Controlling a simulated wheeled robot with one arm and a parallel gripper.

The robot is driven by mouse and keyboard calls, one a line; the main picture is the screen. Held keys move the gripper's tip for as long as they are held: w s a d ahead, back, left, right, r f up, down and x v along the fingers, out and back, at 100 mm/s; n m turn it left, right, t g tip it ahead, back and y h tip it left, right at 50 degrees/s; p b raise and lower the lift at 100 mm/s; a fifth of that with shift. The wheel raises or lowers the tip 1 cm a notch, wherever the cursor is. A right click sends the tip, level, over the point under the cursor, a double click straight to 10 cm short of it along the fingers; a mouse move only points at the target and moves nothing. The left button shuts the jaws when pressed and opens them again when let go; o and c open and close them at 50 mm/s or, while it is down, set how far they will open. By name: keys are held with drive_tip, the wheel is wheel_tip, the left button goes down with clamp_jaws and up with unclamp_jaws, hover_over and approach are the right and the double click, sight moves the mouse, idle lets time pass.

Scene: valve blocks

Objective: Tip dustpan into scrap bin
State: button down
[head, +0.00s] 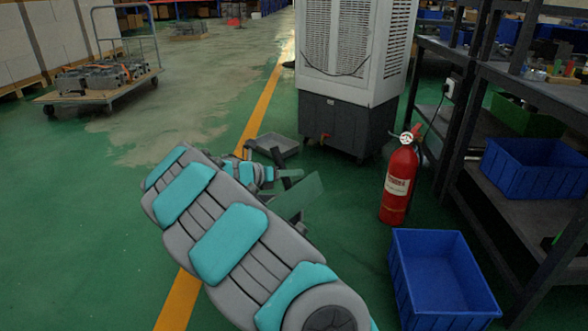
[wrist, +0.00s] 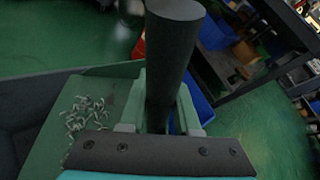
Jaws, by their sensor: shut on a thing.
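My gripper (wrist: 165,125) is shut on a thick dark upright handle (wrist: 174,55), and both fingers press its sides. A green dustpan-like panel (wrist: 65,145) lies to the left of the handle with several small silvery scraps (wrist: 86,113) on it. In the head view a tilted green panel (head: 299,197) shows beside the end of my arm, with no scraps visible on it. The join between handle and pan is hidden. An open blue bin (head: 412,300) stands on the floor at lower right and looks empty. No label shows which container is the scrap bin.
A grey tray (head: 277,144) lies just beyond my gripper. A red fire extinguisher (head: 398,185) stands behind the blue bin. A white cooler (head: 350,60) stands at the back. A dark shelf (head: 510,205) with blue boxes lines the right. The left floor is clear up to a cart (head: 110,88).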

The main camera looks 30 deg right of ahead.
drive_tip(key=shift+w+a+r+n+g+p, duration=0.25)
drive_tip(key=shift+w+p, duration=0.35)
drive_tip(key=shift+p, duration=0.8)
drive_tip(key=shift+w+a+r+n+g+p, duration=0.25)
drive_tip(key=shift+w+p, duration=0.35)
drive_tip(key=shift+p, duration=0.75)
drive_tip(key=p, duration=0.1)
drive_tip(key=w+p, duration=0.1)
drive_tip(key=w+n+p, duration=0.1)
drive_tip(key=shift+a+r+h, duration=0.3)
drive_tip(key=shift+r+h, duration=0.1)
drive_tip(key=shift+w+a+r+n, duration=0.1)
drive_tip(key=shift+w+a+n, duration=0.1)
drive_tip(key=shift+w, duration=0.3)
drive_tip(key=shift+w+a+r+n, duration=0.1)
drive_tip(key=shift+w+a+n, duration=0.1)
drive_tip(key=shift+w, duration=0.3)
